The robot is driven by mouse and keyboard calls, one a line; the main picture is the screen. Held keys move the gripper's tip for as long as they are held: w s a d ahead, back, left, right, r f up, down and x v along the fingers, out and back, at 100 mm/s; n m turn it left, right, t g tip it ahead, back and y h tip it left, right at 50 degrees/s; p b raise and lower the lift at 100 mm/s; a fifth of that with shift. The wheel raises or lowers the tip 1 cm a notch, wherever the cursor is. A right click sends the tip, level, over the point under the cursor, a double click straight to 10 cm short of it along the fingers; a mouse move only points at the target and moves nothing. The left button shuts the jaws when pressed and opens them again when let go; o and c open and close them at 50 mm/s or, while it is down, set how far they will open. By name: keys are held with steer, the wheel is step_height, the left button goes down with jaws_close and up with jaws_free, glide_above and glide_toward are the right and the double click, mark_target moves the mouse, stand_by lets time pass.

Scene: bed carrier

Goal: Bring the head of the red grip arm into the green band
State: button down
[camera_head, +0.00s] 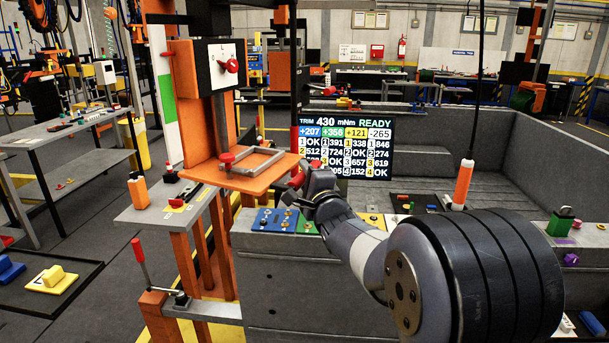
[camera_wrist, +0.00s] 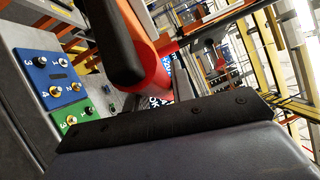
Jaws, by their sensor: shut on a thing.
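My gripper (camera_head: 312,188) is shut on a red grip (camera_head: 297,180) just right of the orange plate. In the wrist view the red grip (camera_wrist: 150,75) shows as a red cylinder between the dark fingers, partly hidden by them. The orange plate (camera_head: 225,176) sticks out level from an orange upright and carries a metal frame and a red knob. A green band (camera_head: 167,99) lies on a pale upright strip left of that upright. I cannot tell which part is the head of the grip arm, as my gripper hides the joint.
A screen (camera_head: 345,147) reading "TRIM 430 mNm READY" stands behind my gripper. A blue panel (camera_head: 273,220) with knobs lies below the plate. A red-handled lever (camera_head: 140,252) stands at lower left.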

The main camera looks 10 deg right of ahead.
steer(key=shift+f, duration=0.15)
step_height(320, 180, down, 9)
steer(key=b, duration=0.6)
steer(key=shift+b, duration=0.3)
steer(key=c, duration=1.2)
jaws_free()
steer(key=s+d+f+b, duration=0.1)
steer(key=s, duration=0.9)
steer(key=shift+s+d, duration=0.25)
steer(key=shift+f, duration=0.1)
